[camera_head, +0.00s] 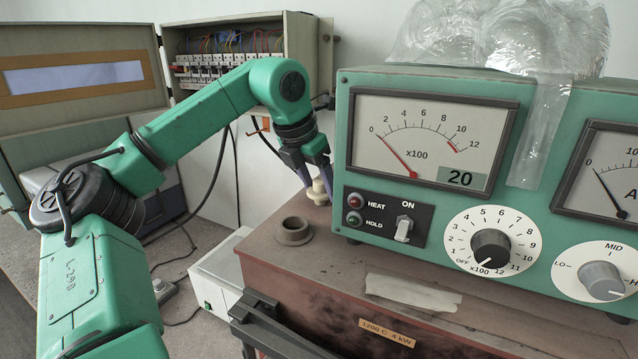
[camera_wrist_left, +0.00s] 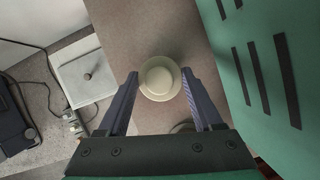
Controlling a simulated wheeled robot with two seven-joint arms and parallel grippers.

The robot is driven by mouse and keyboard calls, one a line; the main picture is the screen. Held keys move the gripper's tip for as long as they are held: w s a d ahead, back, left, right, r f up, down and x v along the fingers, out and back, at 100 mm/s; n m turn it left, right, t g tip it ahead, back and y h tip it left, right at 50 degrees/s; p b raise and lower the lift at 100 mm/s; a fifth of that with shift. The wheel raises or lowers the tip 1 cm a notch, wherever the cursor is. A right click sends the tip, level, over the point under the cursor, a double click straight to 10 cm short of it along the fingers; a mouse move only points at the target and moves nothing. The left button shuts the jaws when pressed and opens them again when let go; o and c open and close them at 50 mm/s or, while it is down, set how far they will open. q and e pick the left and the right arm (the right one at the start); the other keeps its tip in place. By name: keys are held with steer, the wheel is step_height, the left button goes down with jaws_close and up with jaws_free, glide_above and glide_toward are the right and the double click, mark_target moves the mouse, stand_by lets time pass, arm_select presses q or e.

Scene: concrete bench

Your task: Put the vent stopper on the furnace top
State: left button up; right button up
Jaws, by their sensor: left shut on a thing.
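The vent stopper (camera_head: 318,191) is a small cream, round, stepped piece between the fingertips of my left gripper (camera_head: 313,176), close to the control unit's left side. In the left wrist view the stopper (camera_wrist_left: 158,79) shows from above as a domed knob on a wider disc, between the fingers of my left gripper (camera_wrist_left: 157,88). The gripper is shut on it. The furnace top (camera_head: 335,262) is reddish brown. Its raised vent ring (camera_head: 293,231) is empty, nearer the camera than the stopper. I cannot tell whether the stopper touches the top. My right gripper is out of view.
The green control unit (camera_head: 415,223) with dials stands on the furnace, right of the gripper. Crumpled clear plastic (camera_head: 500,38) lies on it. An open fuse box (camera_head: 240,50) is behind my arm. A white box (camera_head: 215,275) stands left of the furnace.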

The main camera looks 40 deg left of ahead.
arm_select(q)
steer(key=shift+f, duration=0.2)
steer(key=o, duration=1.4)
steer(key=shift+w+d, duration=0.25)
steer(key=shift+c, duration=0.2)
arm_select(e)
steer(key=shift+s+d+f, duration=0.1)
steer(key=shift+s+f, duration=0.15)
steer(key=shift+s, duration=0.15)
arm_select(q)
steer(key=shift+s+a+r, duration=0.1)
steer(key=shift+s+a, duration=0.05)
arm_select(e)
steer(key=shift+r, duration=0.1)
arm_select(q)
steer(key=shift+r, duration=0.2)
steer(key=b+v, duration=0.2)
steer(key=v, duration=1)
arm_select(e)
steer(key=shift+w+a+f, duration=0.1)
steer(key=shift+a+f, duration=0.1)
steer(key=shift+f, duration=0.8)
